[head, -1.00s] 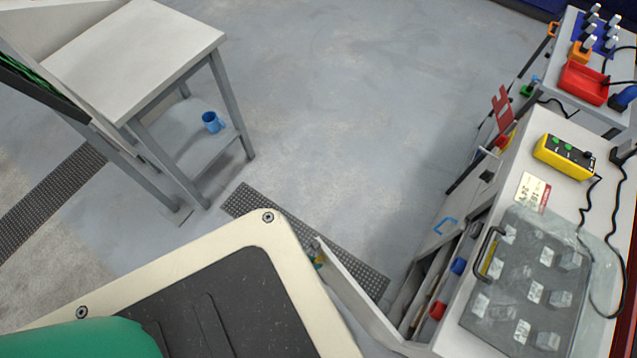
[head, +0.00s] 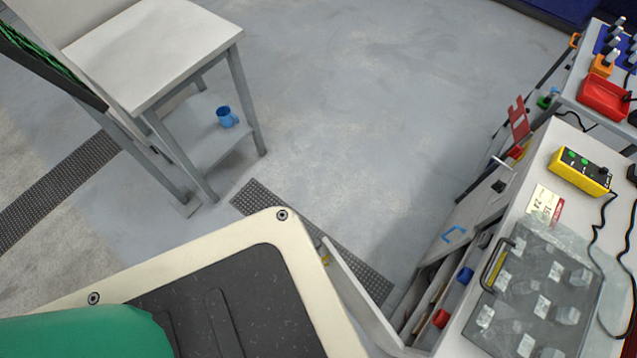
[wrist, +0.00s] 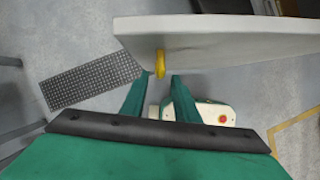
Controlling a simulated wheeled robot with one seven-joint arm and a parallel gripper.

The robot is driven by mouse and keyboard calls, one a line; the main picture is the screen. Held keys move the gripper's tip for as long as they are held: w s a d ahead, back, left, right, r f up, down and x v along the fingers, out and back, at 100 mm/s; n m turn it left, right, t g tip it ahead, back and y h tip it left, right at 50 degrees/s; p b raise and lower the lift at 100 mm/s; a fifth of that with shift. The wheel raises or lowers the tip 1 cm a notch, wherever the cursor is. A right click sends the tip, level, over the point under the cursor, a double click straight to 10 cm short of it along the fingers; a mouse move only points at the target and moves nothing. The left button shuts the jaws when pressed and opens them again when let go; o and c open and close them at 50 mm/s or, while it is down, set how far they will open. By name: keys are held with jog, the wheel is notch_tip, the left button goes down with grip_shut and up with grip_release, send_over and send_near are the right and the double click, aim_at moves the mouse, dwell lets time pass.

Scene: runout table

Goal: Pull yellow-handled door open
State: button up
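The pale door (head: 362,300) stands swung out from the cabinet at the lower middle of the head view. Its yellow handle (head: 326,260) shows as a small piece at the door's outer end, close to my base's edge. In the wrist view the door (wrist: 235,42) crosses the upper right, and the yellow handle (wrist: 160,63) sticks out from its face near the left end. My gripper (wrist: 161,76) is open, its two green fingers apart. The handle appears just beyond and between the fingertips; I see no contact. The fingers are not visible in the head view.
The cabinet (head: 448,300) has open compartments with red and blue items, and a bench top above with a yellow button box (head: 580,171). A white table (head: 150,55) stands at upper left, a blue mug (head: 227,117) on its shelf. The floor (head: 350,110) between is clear.

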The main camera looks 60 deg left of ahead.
jog(key=v, duration=0.7)
dwell(0.5)
